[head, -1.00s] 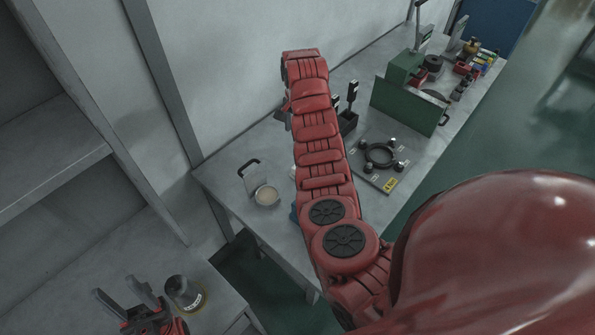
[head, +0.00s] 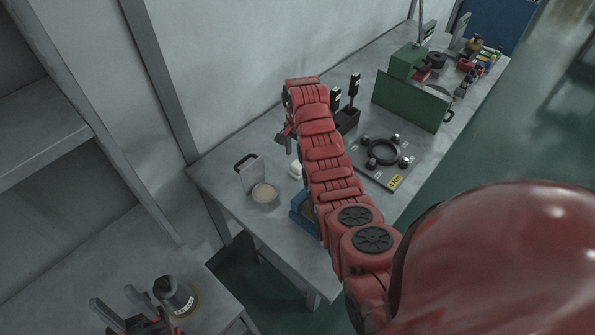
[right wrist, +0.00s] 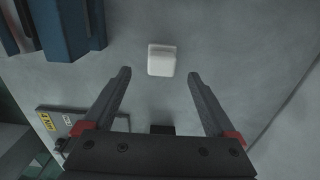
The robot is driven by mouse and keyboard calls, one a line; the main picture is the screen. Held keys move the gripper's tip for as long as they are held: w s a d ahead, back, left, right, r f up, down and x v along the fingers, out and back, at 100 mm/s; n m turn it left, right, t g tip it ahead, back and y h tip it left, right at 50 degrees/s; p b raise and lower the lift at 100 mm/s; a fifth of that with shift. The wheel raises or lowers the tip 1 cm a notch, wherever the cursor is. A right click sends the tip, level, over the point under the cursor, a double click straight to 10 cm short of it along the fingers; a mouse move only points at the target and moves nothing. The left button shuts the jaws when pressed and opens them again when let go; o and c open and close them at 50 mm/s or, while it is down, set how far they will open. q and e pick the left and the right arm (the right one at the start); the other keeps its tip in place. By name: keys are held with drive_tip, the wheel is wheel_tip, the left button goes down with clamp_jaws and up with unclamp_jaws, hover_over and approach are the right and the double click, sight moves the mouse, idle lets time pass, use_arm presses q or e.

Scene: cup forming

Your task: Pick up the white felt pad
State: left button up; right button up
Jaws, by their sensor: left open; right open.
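The white felt pad (right wrist: 162,60) lies on the grey table, seen in the right wrist view just beyond and between my right fingertips. In the head view it is a small white shape (head: 295,169) beside my right arm, partly covered by it. My right gripper (right wrist: 158,80) is open and empty, with its fingers spread wider than the pad and apart from it. In the head view its end (head: 284,138) shows left of the arm. My left gripper (head: 118,303) is open at the lower left, beside a dark cylindrical object (head: 174,296).
A blue bin (head: 304,221) stands near the pad, partly behind my right arm. A round beige dish (head: 264,194) with a handled plate is to the left. A fixture plate (head: 383,160), a green machine (head: 408,98) and a black tool holder (head: 347,120) stand behind.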

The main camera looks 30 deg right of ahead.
sight(297, 163)
drive_tip(key=f+p, duration=0.2)
drive_tip(key=f, duration=0.1)
drive_tip(key=shift+a, duration=0.2)
drive_tip(key=shift+f, duration=0.9)
drive_tip(key=c, duration=1.4)
drive_tip(key=shift+c, duration=0.2)
drive_tip(key=shift+w+r, duration=0.1)
drive_tip(key=shift+r, duration=0.05)
drive_tip(key=shift+r, duration=0.55)
wheel_tip(297, 163, up, 6)
drive_tip(key=shift+r+b, duration=0.25)
drive_tip(key=shift+b, duration=1)
drive_tip(key=shift+r+p, duration=0.8)
drive_tip(key=shift+p, duration=0.25)
drive_tip(key=shift+r+p, duration=0.3)
drive_tip(key=shift+r, duration=0.05)
